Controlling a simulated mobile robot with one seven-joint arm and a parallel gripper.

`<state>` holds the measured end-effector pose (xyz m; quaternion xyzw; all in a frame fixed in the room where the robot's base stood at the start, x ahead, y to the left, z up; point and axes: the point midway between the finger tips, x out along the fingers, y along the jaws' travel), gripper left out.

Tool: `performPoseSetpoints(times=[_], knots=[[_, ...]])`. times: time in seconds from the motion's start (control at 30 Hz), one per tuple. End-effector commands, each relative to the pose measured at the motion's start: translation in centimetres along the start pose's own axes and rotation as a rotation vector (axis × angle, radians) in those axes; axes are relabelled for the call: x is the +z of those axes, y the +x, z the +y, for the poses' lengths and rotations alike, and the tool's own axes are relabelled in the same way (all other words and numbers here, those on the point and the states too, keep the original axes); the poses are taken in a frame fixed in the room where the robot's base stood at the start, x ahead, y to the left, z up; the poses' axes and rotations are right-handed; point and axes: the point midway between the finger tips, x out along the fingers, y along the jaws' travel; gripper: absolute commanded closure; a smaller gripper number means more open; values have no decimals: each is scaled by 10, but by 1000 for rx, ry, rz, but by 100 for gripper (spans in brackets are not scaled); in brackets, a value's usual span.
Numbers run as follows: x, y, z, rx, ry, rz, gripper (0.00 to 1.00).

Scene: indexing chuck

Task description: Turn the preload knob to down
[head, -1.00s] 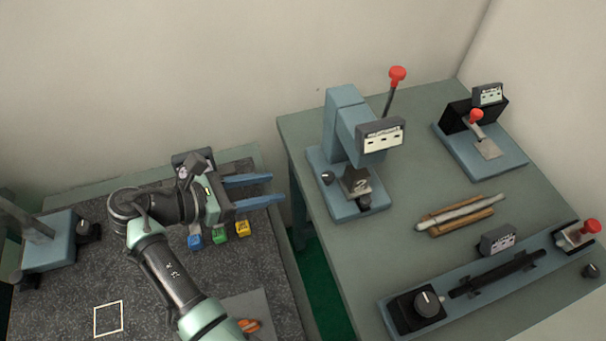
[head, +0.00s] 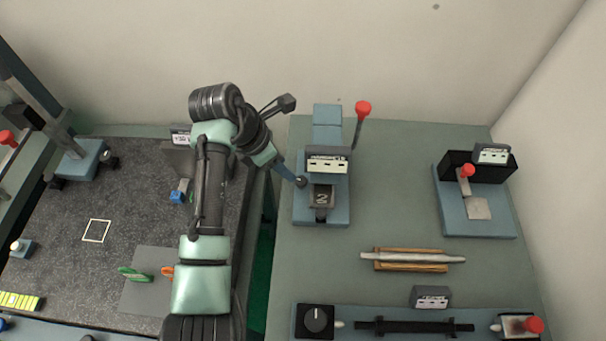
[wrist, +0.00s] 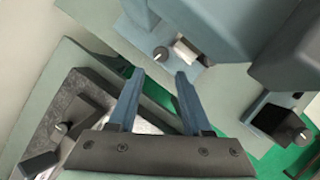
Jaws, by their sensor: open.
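A small dark round knob (head: 301,182) with a pale mark sits on the left side of the blue press base (head: 308,216) on the green table. It also shows in the wrist view (wrist: 161,53), just beyond my fingertips. I cannot read any label that names it the preload knob. My gripper (wrist: 159,74) is open and empty, its two blue fingers pointing towards this knob with a gap still visible there. In the head view, a blue finger overlaps the knob's left side, and my wrist hides part of the gripper.
The press has a red-tipped lever (head: 363,108) and a labelled block (head: 327,160). A bar on wooden supports (head: 410,261) lies in front. A fixture with a dial (head: 318,320) runs along the front edge. Another fixture (head: 478,207) stands at right. A gap separates the two tables.

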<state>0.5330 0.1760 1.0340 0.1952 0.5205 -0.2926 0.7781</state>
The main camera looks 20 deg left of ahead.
Motion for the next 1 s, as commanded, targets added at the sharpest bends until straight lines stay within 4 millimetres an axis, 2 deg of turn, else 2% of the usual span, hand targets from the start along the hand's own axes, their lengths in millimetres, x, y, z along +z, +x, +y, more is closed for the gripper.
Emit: performPoseSetpoints(times=[0.2, 0.4, 0.57, 0.83, 0.87, 1.0], knots=[[0, 47, -1, -4, 2, 2, 51], [0, 74, 0, -2, 3, 0, 51], [0, 83, 0, -1, 3, -1, 51], [1, 84, 0, 0, 3, -2, 51], [1, 84, 0, 0, 3, -2, 52], [1, 84, 0, 0, 2, -2, 78]])
